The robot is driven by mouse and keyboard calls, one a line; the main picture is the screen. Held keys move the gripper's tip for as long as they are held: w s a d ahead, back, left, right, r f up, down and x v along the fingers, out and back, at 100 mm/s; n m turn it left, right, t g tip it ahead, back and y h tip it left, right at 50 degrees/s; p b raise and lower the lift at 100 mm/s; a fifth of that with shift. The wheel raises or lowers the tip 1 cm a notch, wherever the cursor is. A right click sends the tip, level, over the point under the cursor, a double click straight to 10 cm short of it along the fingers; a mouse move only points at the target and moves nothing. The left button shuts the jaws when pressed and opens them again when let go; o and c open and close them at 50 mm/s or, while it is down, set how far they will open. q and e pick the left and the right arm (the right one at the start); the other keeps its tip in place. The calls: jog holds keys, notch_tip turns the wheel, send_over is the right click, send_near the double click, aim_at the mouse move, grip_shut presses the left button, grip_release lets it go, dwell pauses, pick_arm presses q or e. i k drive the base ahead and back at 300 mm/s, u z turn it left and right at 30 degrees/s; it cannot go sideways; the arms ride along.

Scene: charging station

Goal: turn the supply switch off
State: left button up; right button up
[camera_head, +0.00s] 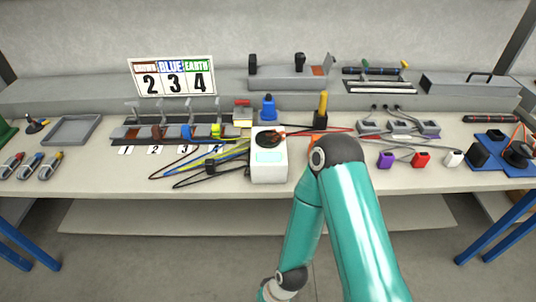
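The supply switch is not labelled, so I cannot tell for certain which item it is. A black block with an upright yellow lever (322,108) stands at the back of the bench, right of centre. A white box (268,170) with a dark round part and an orange piece on top stands at the front edge. One of my teal arms rises from the bottom, right of centre, with its dark joint over the bench edge just right of the white box. No gripper fingers show on it. My other arm is out of view.
Cables (200,168) lie left of the white box, beside a row of numbered clamps (172,132). A sign reading 2 3 4 (172,77) stands behind. Purple, red and white blocks (421,160) lie at right. An empty grey tray (73,130) is at left.

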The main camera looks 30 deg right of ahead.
aim_at(242, 103)
jog(key=k, duration=1.25)
jog(key=z, duration=0.45)
jog(key=i, duration=0.9)
jog(key=z, duration=0.6)
jog(key=i, duration=0.95)
jog(key=u, duration=2.1)
